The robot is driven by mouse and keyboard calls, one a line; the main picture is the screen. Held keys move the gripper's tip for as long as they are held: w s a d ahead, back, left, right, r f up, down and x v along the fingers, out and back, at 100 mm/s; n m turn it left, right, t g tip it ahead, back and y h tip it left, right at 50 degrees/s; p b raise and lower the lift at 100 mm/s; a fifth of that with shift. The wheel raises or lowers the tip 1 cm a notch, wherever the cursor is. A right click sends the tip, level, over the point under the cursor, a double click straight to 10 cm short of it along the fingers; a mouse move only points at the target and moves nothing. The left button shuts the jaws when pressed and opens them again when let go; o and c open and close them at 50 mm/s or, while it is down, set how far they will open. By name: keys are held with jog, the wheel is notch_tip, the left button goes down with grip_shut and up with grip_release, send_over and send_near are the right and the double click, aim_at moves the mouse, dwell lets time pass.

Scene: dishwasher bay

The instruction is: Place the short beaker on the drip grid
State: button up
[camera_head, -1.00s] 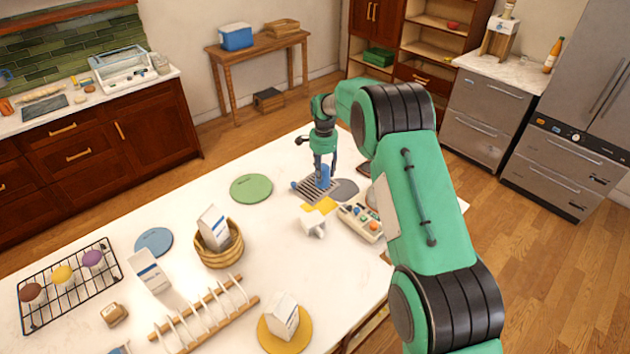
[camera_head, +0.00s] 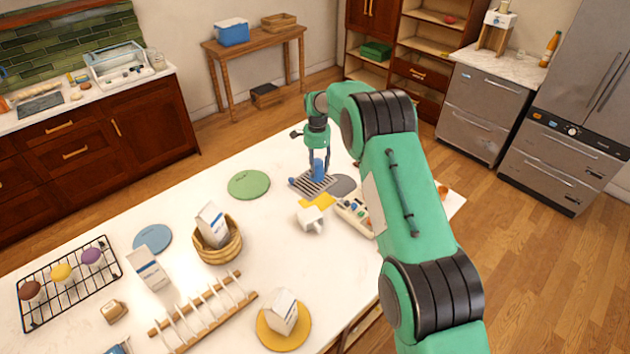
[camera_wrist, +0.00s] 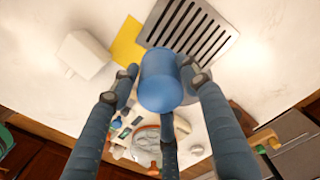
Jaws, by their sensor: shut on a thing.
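The blue short beaker (camera_head: 318,171) is between the fingers of my gripper (camera_head: 318,163) in the head view, over or at the slotted grey drip grid (camera_head: 328,186). In the wrist view the beaker (camera_wrist: 160,80) fills the middle, and the fingers of my gripper (camera_wrist: 161,85) are shut around it. The drip grid (camera_wrist: 220,47) shows above and to the right of it there. The beaker's underside is hidden, so I cannot tell whether it touches the grid.
A yellow sheet (camera_head: 318,202), a white block-like item (camera_head: 310,218) and a control box (camera_head: 354,214) lie close to the grid. A grey disc (camera_head: 343,185) is at its right, a green disc (camera_head: 249,185) at its left. The tabletop between green disc and basket (camera_head: 218,250) is bare.

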aim_at(317, 161)
jog(key=shift+f, duration=2.55)
jog(key=shift+f+p, duration=0.35)
jog(key=shift+f, duration=1.55)
jog(key=shift+f, duration=0.15)
jog(key=o, duration=1.2)
jog(key=shift+c, duration=0.2)
notch_tip(317, 161, up, 12)
jog(key=shift+r+b, duration=0.15)
jog(key=shift+b, duration=0.25)
